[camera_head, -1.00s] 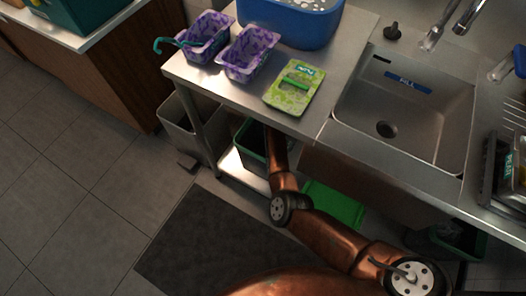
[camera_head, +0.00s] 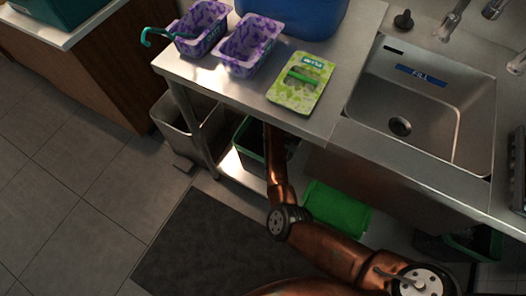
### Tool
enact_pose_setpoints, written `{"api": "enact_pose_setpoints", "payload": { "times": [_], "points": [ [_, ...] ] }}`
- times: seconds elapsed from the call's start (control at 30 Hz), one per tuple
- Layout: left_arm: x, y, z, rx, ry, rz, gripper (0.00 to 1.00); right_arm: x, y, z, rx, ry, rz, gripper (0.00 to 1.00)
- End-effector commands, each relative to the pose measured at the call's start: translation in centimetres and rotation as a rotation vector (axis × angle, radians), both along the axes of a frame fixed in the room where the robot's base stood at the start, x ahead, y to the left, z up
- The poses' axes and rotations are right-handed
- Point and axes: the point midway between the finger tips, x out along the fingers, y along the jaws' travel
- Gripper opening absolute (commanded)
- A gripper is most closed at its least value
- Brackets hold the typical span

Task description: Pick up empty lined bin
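A dark bin with a green rim (camera_head: 243,150) stands on the low shelf under the steel table, partly hidden by the tabletop and my arm. A second dark bin with green edges (camera_head: 485,243) is under the counter at right, with what looks like a dark liner inside. I cannot tell whether either is empty. My copper arm comes from the lower right and reaches under the table beside the first bin. Its gripper is hidden under the tabletop. My other gripper is not in view.
A grey pedal bin (camera_head: 178,128) stands left of the shelf. A green panel or lid (camera_head: 337,208) lies low, right of my arm. Purple tubs (camera_head: 252,45) and a green card (camera_head: 301,84) are on the steel table (camera_head: 225,85). A sink (camera_head: 425,105) is at right. A dark mat (camera_head: 190,245) covers the floor.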

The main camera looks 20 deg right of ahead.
Motion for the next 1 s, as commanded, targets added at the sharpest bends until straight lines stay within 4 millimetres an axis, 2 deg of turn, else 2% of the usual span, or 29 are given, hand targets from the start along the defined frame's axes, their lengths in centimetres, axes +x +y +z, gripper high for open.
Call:
{"api": "enact_pose_setpoints", "payload": {
  "times": [0.17, 0.5, 1.0],
  "points": [
    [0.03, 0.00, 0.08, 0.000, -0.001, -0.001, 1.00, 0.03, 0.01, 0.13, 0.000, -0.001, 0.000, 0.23],
    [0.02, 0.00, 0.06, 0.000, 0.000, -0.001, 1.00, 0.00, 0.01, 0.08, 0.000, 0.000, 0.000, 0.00],
    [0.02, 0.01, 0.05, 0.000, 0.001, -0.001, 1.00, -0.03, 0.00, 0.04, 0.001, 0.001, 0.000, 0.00]
  ]
}}
